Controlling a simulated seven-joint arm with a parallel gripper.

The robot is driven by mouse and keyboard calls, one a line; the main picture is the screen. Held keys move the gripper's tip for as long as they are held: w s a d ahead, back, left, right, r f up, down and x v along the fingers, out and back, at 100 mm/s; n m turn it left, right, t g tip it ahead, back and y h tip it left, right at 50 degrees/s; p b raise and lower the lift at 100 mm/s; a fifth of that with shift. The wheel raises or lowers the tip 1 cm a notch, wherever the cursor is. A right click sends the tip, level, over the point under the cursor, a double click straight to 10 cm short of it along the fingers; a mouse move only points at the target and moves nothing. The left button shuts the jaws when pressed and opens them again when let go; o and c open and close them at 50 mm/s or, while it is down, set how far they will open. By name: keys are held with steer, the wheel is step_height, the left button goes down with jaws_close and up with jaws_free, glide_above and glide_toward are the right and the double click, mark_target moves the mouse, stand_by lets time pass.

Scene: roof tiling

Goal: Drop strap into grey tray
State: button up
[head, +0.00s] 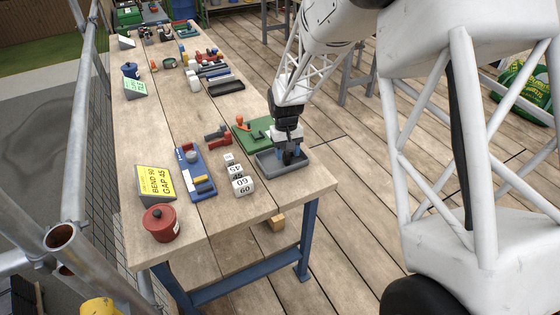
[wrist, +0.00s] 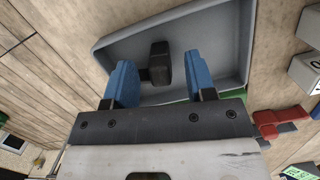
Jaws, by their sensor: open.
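The grey tray (head: 268,168) is at the right edge of the bench in the head view. In the wrist view the tray (wrist: 240,42) fills the upper middle. My gripper (head: 291,156) is low over the tray, its blue fingers pointing down. In the wrist view my gripper (wrist: 157,78) is open, with its fingers well apart. A dark piece, apparently the strap (wrist: 160,62), shows between the fingers against the tray floor, with gaps on both sides. I cannot tell whether it rests fully on the floor. The strap is not clear in the head view.
A green board (head: 250,133) with an orange-handled tool lies just behind the tray. White numbered blocks (head: 241,185) stand to its left. A blue jig (head: 196,175), a yellow sign (head: 156,181) and a red pot (head: 160,222) are farther left. The near bench corner is clear.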

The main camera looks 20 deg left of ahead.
steer(key=shift+r, duration=0.1)
steer(key=shift+w+a+r, duration=0.1)
steer(key=shift+w+r, duration=0.05)
steer(key=shift+r, duration=1.1)
steer(key=shift+w+a+r, duration=0.15)
steer(key=shift+r, duration=1.15)
steer(key=shift+w+a+r, duration=0.1)
steer(key=shift+w+r, duration=0.05)
steer(key=shift+r, duration=1.1)
